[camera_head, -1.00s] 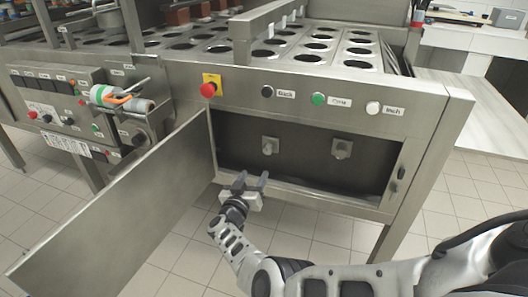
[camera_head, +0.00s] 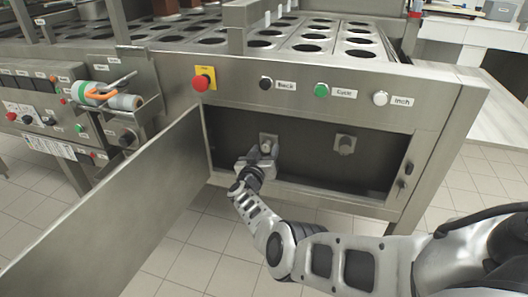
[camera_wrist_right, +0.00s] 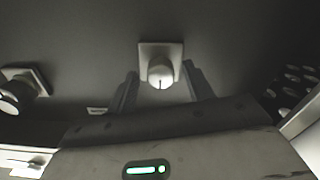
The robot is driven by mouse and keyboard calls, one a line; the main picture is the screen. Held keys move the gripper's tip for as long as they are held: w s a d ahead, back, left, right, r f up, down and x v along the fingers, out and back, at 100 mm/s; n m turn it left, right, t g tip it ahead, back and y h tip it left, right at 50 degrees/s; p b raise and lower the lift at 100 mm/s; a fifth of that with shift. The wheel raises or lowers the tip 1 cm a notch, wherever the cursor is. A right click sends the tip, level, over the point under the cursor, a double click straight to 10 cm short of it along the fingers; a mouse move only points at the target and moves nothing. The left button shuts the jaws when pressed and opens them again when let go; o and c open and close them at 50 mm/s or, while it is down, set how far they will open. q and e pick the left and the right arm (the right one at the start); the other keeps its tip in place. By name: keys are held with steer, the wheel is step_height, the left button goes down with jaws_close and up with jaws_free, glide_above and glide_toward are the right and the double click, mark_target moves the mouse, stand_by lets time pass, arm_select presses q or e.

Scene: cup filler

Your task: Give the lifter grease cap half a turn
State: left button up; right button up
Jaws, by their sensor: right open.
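Two grease caps on square plates sit on the back wall of the open cabinet: a left cap (camera_head: 268,139) and a right cap (camera_head: 345,145). I cannot read which is the lifter one. My right gripper (camera_head: 264,156) is inside the opening at the left cap and partly covers it. In the right wrist view the cap (camera_wrist_right: 160,73) lies between the tips of my open right gripper (camera_wrist_right: 160,84), one finger on each side, with no clear contact. The other cap (camera_wrist_right: 10,95) is at the left edge there. My left gripper is not in view.
The cabinet door (camera_head: 115,215) stands open on the left. The opening's lower lip (camera_head: 310,196) runs below my right wrist. Above the opening are a red stop button (camera_head: 201,82) and black, green and white buttons. A side panel with a tape roll is at the left.

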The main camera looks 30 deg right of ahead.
steer(key=c, duration=1)
steer(key=shift+f+m, duration=0.1)
steer(key=shift+m, duration=0.3)
